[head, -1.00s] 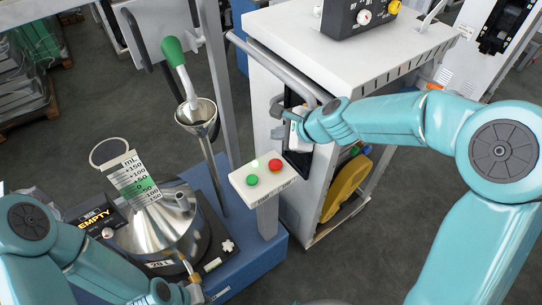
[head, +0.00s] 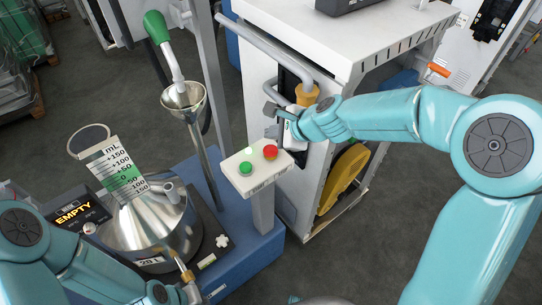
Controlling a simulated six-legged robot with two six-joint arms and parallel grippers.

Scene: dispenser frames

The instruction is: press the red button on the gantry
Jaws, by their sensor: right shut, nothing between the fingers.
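The red button (head: 270,152) sits at the right end of a small white control box (head: 258,181) on a grey post. A green button (head: 246,168) is to its left, and a small green light glows behind them. My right gripper (head: 275,119) is shut and empty. It is just above and behind the red button in the picture, in front of the white cabinet, with a visible gap to the button. My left gripper (head: 193,292) is low at the bottom edge by the vessel's brass valve; its fingers are too unclear to judge.
A steel vessel (head: 150,232) with an mL scale stands on the blue base, beside a display (head: 75,213) reading EMPTY. A funnel (head: 184,97) with a green-handled tool (head: 157,28) stands behind. The white cabinet (head: 330,60) with grey pipes is close behind my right gripper.

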